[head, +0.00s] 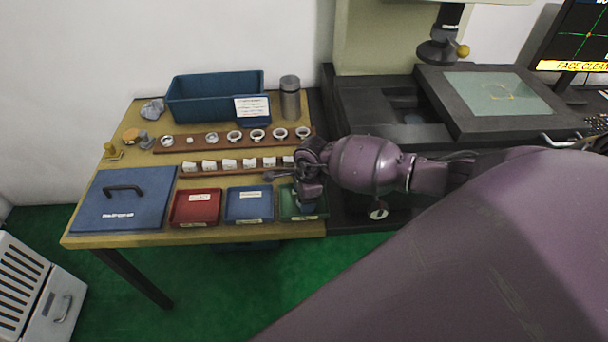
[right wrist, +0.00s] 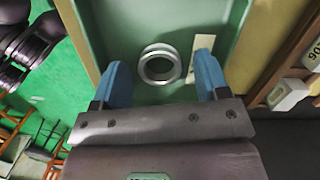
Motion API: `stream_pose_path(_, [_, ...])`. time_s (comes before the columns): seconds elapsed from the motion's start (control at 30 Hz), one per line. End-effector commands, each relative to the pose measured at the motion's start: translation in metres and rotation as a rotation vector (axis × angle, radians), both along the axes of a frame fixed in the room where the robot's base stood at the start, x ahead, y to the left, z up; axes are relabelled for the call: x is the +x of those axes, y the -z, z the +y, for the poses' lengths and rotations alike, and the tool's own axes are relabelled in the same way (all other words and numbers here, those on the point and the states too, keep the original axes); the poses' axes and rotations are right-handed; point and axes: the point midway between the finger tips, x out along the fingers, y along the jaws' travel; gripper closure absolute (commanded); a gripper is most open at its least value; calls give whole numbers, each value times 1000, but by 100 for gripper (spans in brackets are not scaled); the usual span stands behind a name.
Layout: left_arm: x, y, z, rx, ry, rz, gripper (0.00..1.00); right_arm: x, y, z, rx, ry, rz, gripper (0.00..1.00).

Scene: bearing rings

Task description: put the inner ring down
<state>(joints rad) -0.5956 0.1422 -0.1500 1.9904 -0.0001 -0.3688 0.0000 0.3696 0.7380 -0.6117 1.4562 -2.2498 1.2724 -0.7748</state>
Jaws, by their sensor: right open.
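A metal inner ring (right wrist: 143,70) lies in the green tray (right wrist: 103,30) in the right wrist view. My right gripper (right wrist: 161,76) is open, with its two blue fingertips on either side of the ring and apart from it. In the head view my right gripper (head: 309,198) is over the green tray (head: 289,211) at the table's front right, and it hides the ring there. My left gripper is not in view.
A red tray (head: 196,207) and a blue tray (head: 249,205) stand left of the green one, beside a flat blue lid (head: 150,188). Behind are a wooden rack (head: 184,143) with several rings, a row of white blocks (head: 228,164), a blue bin (head: 200,101) and a metal cylinder (head: 290,99).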

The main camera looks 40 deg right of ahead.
Motion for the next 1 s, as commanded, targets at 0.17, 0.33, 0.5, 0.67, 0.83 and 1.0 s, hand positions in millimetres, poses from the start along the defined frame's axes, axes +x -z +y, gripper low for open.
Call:
stream_pose_path(0.17, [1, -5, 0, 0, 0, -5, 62, 1, -13, -2, -1, -2, -4, 32])
stream_pose_path(0.33, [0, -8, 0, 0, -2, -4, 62, 0, -43, -5, -2, -2, -5, 32])
stream_pose_path(0.5, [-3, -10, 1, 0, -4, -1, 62, -2, -76, -9, -2, -2, -4, 32])
stream_pose_path(0.67, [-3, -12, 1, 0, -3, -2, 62, -4, -101, -12, -2, -2, -2, 32])
stream_pose_path(0.83, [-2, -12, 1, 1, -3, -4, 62, -4, -117, -13, 0, -1, -1, 32])
stream_pose_path(1.0, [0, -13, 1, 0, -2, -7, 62, -13, -115, 4, 82, 21, 11, 32])
